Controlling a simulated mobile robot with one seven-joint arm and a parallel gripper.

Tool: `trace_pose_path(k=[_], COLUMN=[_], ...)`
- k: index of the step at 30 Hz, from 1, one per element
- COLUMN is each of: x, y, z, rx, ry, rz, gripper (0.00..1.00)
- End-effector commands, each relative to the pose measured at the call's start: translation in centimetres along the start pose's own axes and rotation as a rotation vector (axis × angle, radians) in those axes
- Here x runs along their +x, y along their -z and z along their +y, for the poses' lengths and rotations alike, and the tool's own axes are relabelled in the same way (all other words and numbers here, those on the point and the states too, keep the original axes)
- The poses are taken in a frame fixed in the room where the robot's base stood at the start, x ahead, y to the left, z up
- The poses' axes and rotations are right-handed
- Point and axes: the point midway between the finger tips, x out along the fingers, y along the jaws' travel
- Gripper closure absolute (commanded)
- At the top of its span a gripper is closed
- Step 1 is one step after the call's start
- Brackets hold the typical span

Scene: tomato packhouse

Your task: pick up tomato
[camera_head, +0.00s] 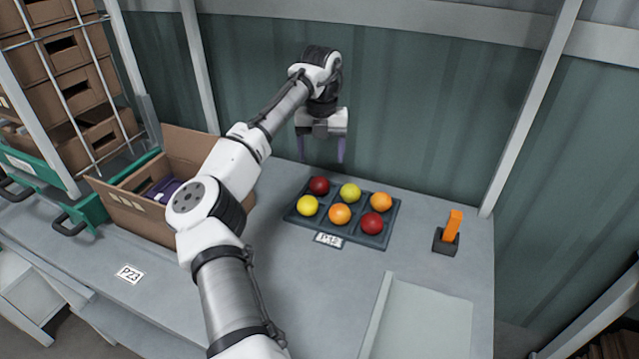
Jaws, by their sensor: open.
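Several round tomatoes sit in a dark compartment tray (291,216) on the grey table. The back row holds a dark red tomato (319,185), a yellow-green tomato (350,192) and an orange tomato (381,201). The front row holds a yellow tomato (307,205), another orange tomato (340,213) and a red tomato (372,223). My gripper (321,158) is open and empty, with its two purple fingers pointing down. It hangs above the back edge of the tray, near the dark red and yellow-green tomatoes.
An open cardboard box (130,214) with purple contents stands left of the tray, partly behind my arm. An orange-handled tool in a black holder (447,240) stands at right. A pale, shallow tray (425,315) lies at the front right. A wall (420,110) closes off the back.

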Motion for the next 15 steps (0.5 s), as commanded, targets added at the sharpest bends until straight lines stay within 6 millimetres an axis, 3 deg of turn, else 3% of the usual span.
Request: trace_pose_path(k=[3,11,15], x=[1.9,3.8,5.7], y=[0.0,0.2,0.8], z=[0.0,0.1,0.5], rx=[0.001,0.0,-0.001], ry=[0.0,0.0,-0.002], rz=[0.001,0.0,0.001], gripper=[0.28,0.28,0.28])
